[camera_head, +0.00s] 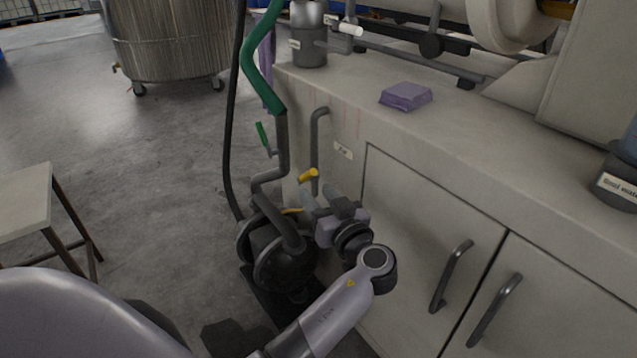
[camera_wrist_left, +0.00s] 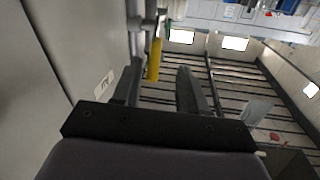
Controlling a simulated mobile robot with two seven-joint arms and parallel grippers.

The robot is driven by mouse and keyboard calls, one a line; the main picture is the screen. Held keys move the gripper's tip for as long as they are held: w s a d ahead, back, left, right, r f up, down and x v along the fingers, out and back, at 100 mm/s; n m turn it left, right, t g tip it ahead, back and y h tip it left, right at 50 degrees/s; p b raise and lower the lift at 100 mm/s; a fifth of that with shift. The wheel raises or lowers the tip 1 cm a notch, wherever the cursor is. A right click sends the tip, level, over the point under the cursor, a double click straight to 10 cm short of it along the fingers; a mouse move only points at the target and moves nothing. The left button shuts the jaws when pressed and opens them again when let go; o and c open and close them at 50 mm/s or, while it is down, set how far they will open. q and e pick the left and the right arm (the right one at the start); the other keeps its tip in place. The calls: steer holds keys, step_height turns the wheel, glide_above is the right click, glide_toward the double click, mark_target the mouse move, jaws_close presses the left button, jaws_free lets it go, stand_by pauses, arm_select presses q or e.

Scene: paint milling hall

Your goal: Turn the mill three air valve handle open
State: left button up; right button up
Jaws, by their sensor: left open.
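The yellow valve handle (camera_head: 309,175) sits on a grey pipe (camera_head: 315,140) against the side of the beige cabinet, near a small white label (camera_head: 343,151). In the left wrist view the yellow handle (camera_wrist_left: 154,60) shows upright ahead of my fingers, between their lines. My left gripper (camera_head: 320,193) is open, just below the yellow handle in the head view, with nothing between its fingertips. In the wrist view its two dark fingers (camera_wrist_left: 158,86) are spread apart. I cannot tell whether they touch the handle. My right gripper is not in view.
A green-handled valve (camera_head: 262,134) is on the pipe with the green hose (camera_head: 252,60). A dark pump (camera_head: 275,250) stands low beside my left arm. Cabinet doors with bar handles (camera_head: 452,275) are to the right. A purple cloth (camera_head: 406,96) lies on top. A stool (camera_head: 28,200) stands left.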

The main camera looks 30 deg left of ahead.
mark_target(306, 176)
arm_select(q)
steer(key=x, duration=0.7)
steer(key=shift+w+r+b, duration=0.15)
steer(key=shift+w+b, duration=0.15)
steer(key=shift+w, duration=0.05)
jaws_close()
